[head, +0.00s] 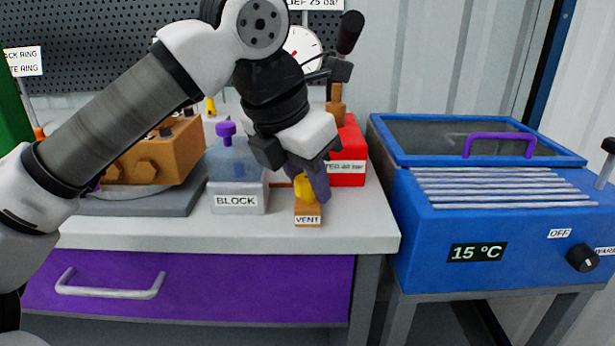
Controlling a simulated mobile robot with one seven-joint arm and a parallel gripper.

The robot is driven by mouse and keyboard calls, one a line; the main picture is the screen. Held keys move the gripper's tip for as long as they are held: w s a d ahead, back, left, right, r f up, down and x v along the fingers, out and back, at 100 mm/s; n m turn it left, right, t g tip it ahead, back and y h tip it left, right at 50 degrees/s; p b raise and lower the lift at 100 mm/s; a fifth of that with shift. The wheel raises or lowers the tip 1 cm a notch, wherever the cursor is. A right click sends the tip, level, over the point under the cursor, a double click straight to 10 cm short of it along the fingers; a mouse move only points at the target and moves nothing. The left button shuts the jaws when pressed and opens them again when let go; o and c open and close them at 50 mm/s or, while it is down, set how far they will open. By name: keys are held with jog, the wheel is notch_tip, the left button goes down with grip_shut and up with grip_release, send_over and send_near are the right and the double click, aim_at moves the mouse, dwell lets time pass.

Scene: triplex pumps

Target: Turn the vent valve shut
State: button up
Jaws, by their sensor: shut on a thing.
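The vent valve is a small orange-brown block (308,208) with a VENT label, standing near the front edge of the bench. A yellow handle (304,187) sits on top of it. My gripper (308,186) points down over the valve, and its fingers are shut on the yellow handle. The fingers hide part of the handle, so its exact turn is hard to tell.
A BLOCK-labelled box (237,188) with a purple knob stands left of the valve. A red box (350,150) with a gauge (303,45) is behind. An orange pump (155,155) is left, a blue chiller (490,215) right. The bench front (180,233) is clear.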

jog(key=shift+r+m+p, duration=0.1)
jog(key=shift+m+p, duration=0.3)
jog(key=shift+c, duration=0.4)
jog(key=m+g+h+p, duration=0.1)
jog(key=m+p, duration=0.1)
jog(key=m, duration=0.1)
jog(key=shift+r, duration=0.1)
jog(key=m+g+p, duration=0.2)
jog(key=m+p, duration=0.1)
jog(key=m, duration=0.2)
jog(key=m+g+p, duration=0.2)
jog(key=m, duration=0.3)
jog(key=shift+m+p, duration=0.35)
jog(key=shift+m, duration=0.05)
jog(key=shift+m+g+y+p, duration=0.55)
jog(key=shift+m+p, duration=0.55)
jog(key=shift+m, duration=0.5)
jog(key=shift+f, duration=0.2)
jog(key=o, duration=1)
jog(key=shift+g, duration=0.25)
